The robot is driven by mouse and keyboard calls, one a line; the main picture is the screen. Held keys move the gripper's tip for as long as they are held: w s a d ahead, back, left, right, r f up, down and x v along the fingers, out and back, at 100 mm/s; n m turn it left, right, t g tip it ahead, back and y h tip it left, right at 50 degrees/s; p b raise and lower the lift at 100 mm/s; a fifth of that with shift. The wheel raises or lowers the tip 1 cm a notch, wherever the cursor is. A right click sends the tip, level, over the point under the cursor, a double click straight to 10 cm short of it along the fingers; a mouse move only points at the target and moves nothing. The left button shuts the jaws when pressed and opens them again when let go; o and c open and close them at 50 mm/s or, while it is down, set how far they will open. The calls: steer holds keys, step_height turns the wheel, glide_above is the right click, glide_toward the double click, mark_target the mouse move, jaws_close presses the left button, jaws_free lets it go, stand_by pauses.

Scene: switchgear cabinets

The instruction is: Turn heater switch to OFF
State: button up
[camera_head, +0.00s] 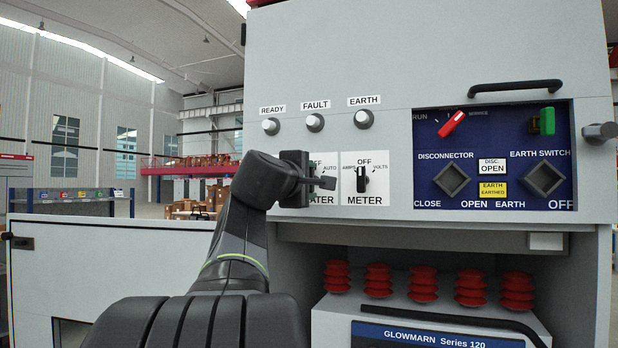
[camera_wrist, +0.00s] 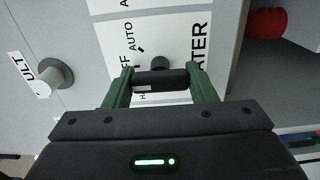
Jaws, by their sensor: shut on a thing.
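The heater switch is a black knob (camera_wrist: 160,80) on a white plate (camera_head: 322,199) marked "ATER". My gripper (camera_head: 325,183) is in front of this plate in the head view and covers most of it. In the wrist view, the two green fingers of my gripper (camera_wrist: 161,76) are at the two ends of the knob and shut on it. "AUTO" and part of "OFF" show beside the knob, turned sideways. A third label is mostly hidden. I cannot tell which mark the knob points to.
The meter switch (camera_head: 362,180) is just right of the heater plate. White indicator lamps (camera_head: 315,122) are above. A blue panel (camera_head: 500,157) with a red switch, a green switch and two square sockets is further right. A black handle (camera_head: 515,88) sticks out above it.

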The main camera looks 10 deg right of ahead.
steer(key=o, duration=1)
steer(key=b+v, duration=0.4)
steer(key=v, duration=1)
steer(key=shift+w, duration=0.1)
